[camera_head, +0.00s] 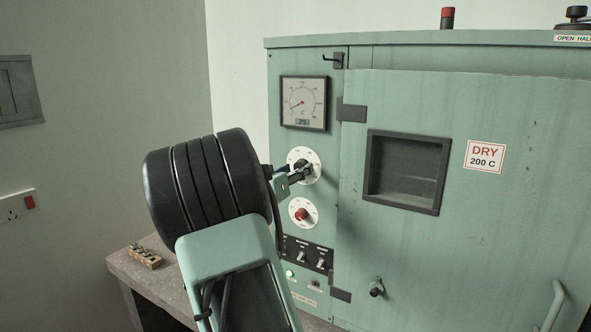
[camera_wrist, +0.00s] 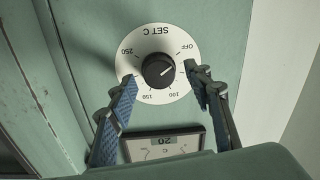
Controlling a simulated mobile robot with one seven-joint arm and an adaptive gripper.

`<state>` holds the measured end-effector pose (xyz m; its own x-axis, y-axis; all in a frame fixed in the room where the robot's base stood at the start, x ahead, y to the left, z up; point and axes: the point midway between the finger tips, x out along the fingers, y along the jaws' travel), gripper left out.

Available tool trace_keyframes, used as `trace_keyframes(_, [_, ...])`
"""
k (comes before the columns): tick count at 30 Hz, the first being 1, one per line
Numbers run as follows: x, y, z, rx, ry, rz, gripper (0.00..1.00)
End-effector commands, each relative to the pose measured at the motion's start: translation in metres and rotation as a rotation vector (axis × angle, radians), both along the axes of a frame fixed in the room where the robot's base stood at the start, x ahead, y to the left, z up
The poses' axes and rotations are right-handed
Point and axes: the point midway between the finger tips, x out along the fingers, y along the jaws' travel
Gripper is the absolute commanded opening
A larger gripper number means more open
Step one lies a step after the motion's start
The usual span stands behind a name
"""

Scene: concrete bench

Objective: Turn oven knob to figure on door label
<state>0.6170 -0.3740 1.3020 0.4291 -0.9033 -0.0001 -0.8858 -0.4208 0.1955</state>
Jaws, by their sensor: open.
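The oven knob is a black round knob (camera_wrist: 158,71) on a white SET C dial (camera_wrist: 152,42), which shows upside down in the wrist view. Its white pointer mark appears to lie between OFF and 100. My gripper (camera_wrist: 162,80) is open, with one blue-padded finger on each side of the knob and a gap to it on both sides. In the head view my gripper (camera_head: 296,176) is in front of the upper dial (camera_head: 309,156) and hides part of it. The door label (camera_head: 485,156) reads DRY 200 C.
A gauge (camera_head: 304,103) sits above the dial; its display (camera_wrist: 168,141) reads 20. A second dial with a red knob (camera_head: 302,214) and a switch panel (camera_head: 307,252) sit below. A black hook (camera_head: 333,61) juts out above. A brass-coloured block (camera_head: 145,257) lies on the bench.

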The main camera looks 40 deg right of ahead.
Motion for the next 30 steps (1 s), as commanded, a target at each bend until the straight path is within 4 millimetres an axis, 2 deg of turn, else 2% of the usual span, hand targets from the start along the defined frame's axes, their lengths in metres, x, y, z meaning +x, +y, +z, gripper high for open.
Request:
trace_keyframes(9, [0.0008, -0.0029, 0.0001, 0.0, -0.001, -0.001, 0.46])
trace_keyframes(21, [0.0008, -0.0026, 0.0001, 0.0, -0.001, 0.0, 0.04])
trace_keyframes(30, [0.0005, -0.0028, -0.0017, 0.017, -0.04, -0.001, 0.04])
